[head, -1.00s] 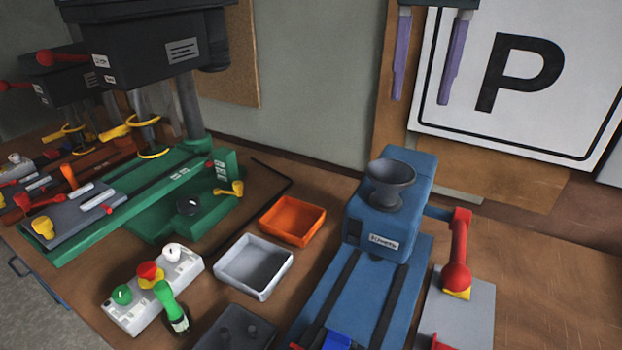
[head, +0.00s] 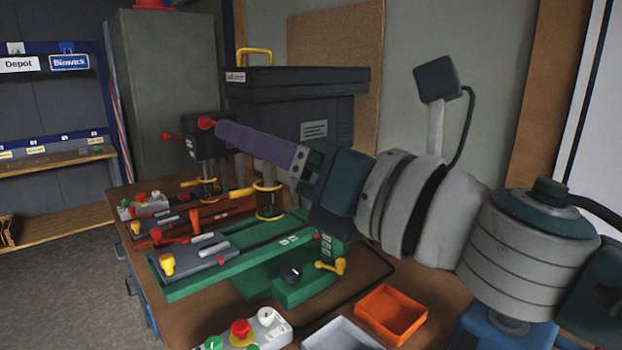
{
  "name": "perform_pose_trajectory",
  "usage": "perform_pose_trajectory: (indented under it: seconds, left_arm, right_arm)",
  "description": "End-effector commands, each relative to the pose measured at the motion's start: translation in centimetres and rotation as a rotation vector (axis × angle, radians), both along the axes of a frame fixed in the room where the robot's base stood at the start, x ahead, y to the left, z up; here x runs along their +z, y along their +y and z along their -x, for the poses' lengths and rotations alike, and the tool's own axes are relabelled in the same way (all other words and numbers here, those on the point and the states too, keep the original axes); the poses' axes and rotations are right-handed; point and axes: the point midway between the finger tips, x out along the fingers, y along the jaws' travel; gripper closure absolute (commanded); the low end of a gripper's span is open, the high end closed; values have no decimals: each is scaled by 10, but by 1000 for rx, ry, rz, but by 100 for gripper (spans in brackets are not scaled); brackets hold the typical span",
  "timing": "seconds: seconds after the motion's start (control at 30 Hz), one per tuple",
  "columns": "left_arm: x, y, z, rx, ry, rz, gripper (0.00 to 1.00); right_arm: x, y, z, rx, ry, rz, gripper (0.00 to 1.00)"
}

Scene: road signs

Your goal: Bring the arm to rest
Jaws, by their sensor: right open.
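My right arm reaches in from the right edge across the middle of the head view. My right gripper (head: 224,135) points left, with a long purple finger seen side-on in front of the dark machine head. Only one finger shows clearly; the other seems hidden behind it. The gripper is open and I see nothing held in it. It is above the green machine base, apart from the bench top. My left gripper is not in view.
A green machine base (head: 230,262) with a dark head (head: 345,110) stands on the bench. An orange tray (head: 390,314), a grey tray (head: 343,335) and a button box (head: 268,328) lie in front. A shelf (head: 50,160) and open floor are at left.

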Motion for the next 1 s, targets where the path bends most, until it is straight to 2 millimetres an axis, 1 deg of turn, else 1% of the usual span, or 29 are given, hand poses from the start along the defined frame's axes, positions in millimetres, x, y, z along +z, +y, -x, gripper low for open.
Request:
perform_pose_trajectory:
  seconds: [0.03, 0.07, 0.1, 0.17, 0.2, 0.27, 0.3, 0.37, 0.4, 0.47, 0.5, 0.57, 0.6, 0.67, 0.7, 0.73, 0.77, 0.8, 0.87, 0.9, 0.97, 1.0]
  left_arm:
    - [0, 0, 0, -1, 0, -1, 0]
    - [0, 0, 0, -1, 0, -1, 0]
    - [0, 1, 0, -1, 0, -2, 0]
    - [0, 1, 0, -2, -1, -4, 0]
    - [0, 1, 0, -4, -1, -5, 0]
    - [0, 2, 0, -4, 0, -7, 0]
    - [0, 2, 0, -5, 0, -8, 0]
    - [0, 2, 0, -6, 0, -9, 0]
    - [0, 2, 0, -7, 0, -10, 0]
    - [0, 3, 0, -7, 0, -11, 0]
    - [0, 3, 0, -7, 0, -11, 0]
    - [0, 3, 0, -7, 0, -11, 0]
    - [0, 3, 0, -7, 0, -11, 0]
    - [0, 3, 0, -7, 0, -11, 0]
    - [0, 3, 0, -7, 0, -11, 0]
    - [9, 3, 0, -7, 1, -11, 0]
    - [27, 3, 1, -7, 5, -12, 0]
    - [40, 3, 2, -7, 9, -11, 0]
    - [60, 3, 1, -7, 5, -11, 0]
    - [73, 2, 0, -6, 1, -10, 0]
    - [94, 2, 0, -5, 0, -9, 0]
    - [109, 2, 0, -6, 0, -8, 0]
  right_arm:
    - [-1, -20, -2, -114, 189, -218, 44]
    - [-5, -36, -4, -187, 304, -347, 44]
    - [-15, -58, -5, -286, 457, -520, 44]
    - [-39, -95, 1, -439, 683, -772, 44]
    - [-60, -118, 10, -546, 828, -938, 44]
    - [-93, -149, 33, -707, 1027, -1168, 44]
    - [-114, -166, 51, -813, 1138, -1303, 44]
    - [-141, -185, 82, -960, 1277, -1480, 44]
    - [-157, -195, 103, -1058, 1353, -1582, 44]
    - [-176, -205, 136, -1199, 1446, -1715, 44]
    - [-185, -211, 158, -1288, 1495, -1795, 44]
    - [-196, -217, 190, -1425, 1555, -1899, 44]
    - [-202, -221, 212, -1517, 1585, -1961, 44]
    - [-208, -224, 244, -1656, 1621, -2043, 44]
    - [-209, -226, 265, 1707, -1594, 2042, 44]
    - [-200, -226, 273, 1703, -1560, 2013, 44]
    - [-180, -226, 268, 1702, -1573, 2026, 44]
    - [-167, -226, 267, 1703, -1577, 2029, 44]
    - [-149, -226, 267, 1705, -1578, 2029, 44]
    - [-136, -226, 267, 1706, -1579, 2030, 44]
    - [-116, -226, 267, 1707, -1580, 2030, 44]
    - [-101, -226, 267, 1707, -1580, 2030, 44]
